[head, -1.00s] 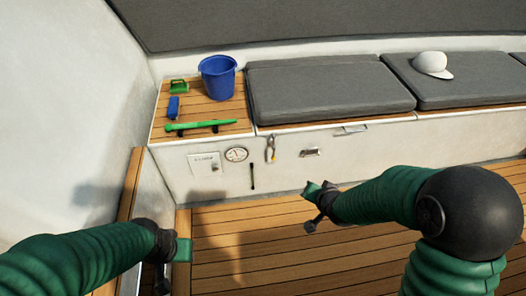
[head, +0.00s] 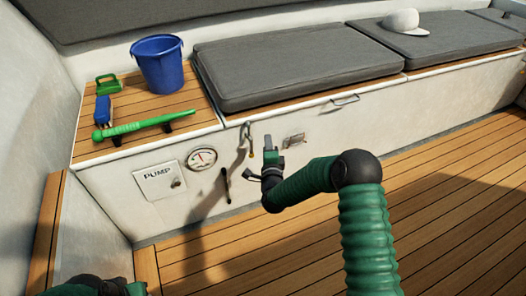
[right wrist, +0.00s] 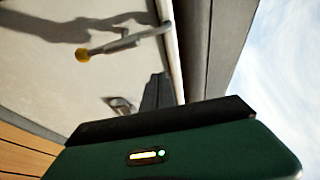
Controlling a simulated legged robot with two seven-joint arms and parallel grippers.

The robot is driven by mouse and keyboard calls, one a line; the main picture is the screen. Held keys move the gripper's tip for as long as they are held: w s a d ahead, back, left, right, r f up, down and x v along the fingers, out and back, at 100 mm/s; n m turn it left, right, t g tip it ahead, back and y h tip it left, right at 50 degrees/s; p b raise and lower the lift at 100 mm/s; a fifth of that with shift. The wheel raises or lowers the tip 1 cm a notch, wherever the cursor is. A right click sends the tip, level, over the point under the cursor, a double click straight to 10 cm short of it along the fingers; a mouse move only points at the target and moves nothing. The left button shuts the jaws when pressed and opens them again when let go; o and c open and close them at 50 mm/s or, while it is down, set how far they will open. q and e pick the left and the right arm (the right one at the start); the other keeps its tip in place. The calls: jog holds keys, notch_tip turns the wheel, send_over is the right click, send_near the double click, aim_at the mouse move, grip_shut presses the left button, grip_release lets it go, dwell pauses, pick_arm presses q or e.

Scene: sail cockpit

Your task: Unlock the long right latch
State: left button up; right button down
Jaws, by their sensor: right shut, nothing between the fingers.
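A long metal latch with a yellow tip (head: 249,140) hangs from the lid edge on the white bench front. In the right wrist view the same latch (right wrist: 125,43) shows as a grey rod with a yellow knob, running up to the lid edge. My right gripper (head: 268,146) is shut and empty, just right of the latch in the head view. It appears apart from the latch. My left gripper (head: 120,288) is cut off at the bottom left edge, so its jaws cannot be read.
A recessed metal fitting (head: 293,140) sits right of my right gripper. A metal handle (head: 345,99) is farther right. A gauge (head: 202,159), a PUMP panel (head: 158,181) and a black lever (head: 226,185) are left.

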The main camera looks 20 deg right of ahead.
aim_at(249, 139)
jog(key=w+a+b, duration=0.2)
jog(key=w+b, duration=0.1)
jog(key=w+a+b, duration=0.1)
jog(key=w, duration=0.1)
jog(key=shift+b, duration=0.4)
jog(key=n, duration=0.1)
jog(key=n+t, duration=0.1)
jog(key=n, duration=0.1)
jog(key=shift+a+r, duration=0.1)
jog(key=shift+a, duration=0.2)
